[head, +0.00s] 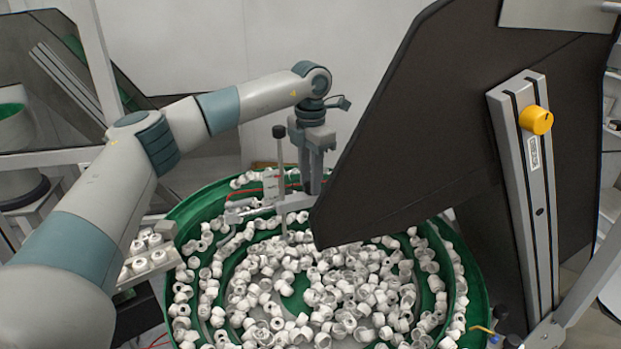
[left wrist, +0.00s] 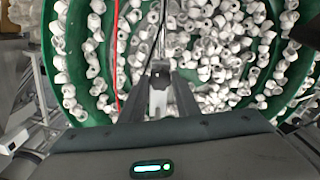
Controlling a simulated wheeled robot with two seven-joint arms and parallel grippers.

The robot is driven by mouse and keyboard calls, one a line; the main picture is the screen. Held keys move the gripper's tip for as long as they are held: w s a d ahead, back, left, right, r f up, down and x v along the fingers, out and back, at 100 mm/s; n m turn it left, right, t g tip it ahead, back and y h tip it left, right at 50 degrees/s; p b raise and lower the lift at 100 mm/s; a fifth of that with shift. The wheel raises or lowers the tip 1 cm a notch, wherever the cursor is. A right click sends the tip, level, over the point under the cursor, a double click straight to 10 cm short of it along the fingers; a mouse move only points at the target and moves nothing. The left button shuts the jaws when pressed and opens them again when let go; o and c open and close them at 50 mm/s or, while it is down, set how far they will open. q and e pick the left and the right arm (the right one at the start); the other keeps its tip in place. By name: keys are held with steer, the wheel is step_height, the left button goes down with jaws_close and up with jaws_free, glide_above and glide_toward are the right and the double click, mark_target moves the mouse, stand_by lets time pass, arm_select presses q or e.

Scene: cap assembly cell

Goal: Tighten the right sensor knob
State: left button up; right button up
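My left gripper (head: 315,180) points down over the far part of the green bowl, beside a small metal sensor bracket (head: 290,203). In the left wrist view its two fingers (left wrist: 162,76) stand apart, with a small grey and dark part between their tips. I cannot tell whether they touch it or whether it is a sensor knob. A thin upright rod (head: 280,165) with a dark knob (head: 279,131) on top stands just left of the gripper, apart from it. My right gripper is not in view.
The green feeder bowl (head: 473,290) holds many white caps. A large dark panel (head: 420,150) blocks the right side, near the gripper. A metal rail (head: 523,190) carries a yellow knob (head: 536,120). A red cable (left wrist: 117,50) runs close to the fingers.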

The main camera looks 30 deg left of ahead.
arm_select(q)
steer(key=shift+m, duration=0.3)
steer(key=shift+m+b, duration=0.8)
steer(key=m+b, duration=0.1)
steer(key=m, duration=0.2)
steer(key=m+b, duration=0.1)
steer(key=m, duration=0.3)
steer(key=shift+r+m+b, duration=0.1)
steer(key=shift+m+b, duration=0.25)
steer(key=shift+m, duration=1.05)
steer(key=o, duration=1.1)
steer(key=shift+c, duration=0.2)
